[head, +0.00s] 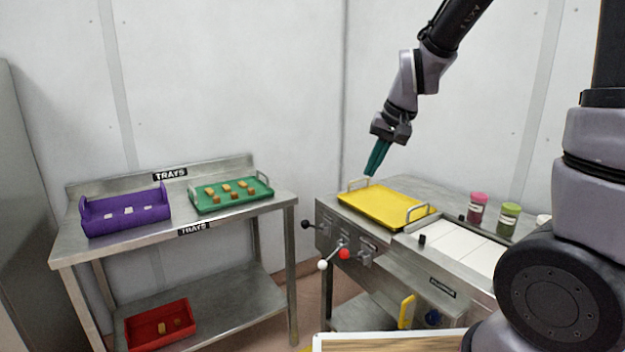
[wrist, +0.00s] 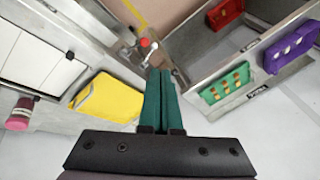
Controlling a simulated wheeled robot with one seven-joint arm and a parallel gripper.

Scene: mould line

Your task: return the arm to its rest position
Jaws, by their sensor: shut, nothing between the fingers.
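My gripper (head: 371,172) has long green fingers. In the head view it hangs in the air above the back left of the yellow tray (head: 372,207), pointing down and slightly left. In the wrist view the green fingers (wrist: 160,74) lie side by side with nothing between them, so the gripper is shut and empty. The yellow tray (wrist: 112,99) shows to the left of the fingers there. My arm reaches in from the upper right of the head view.
The steel shelf table (head: 215,219) at left bears a purple tray (head: 127,211) with white pieces and a green tray (head: 229,196) with several tan pieces. A red bin (head: 160,328) sits below. Pink (head: 477,207) and green jars (head: 508,218) and levers (head: 323,265) flank the yellow tray.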

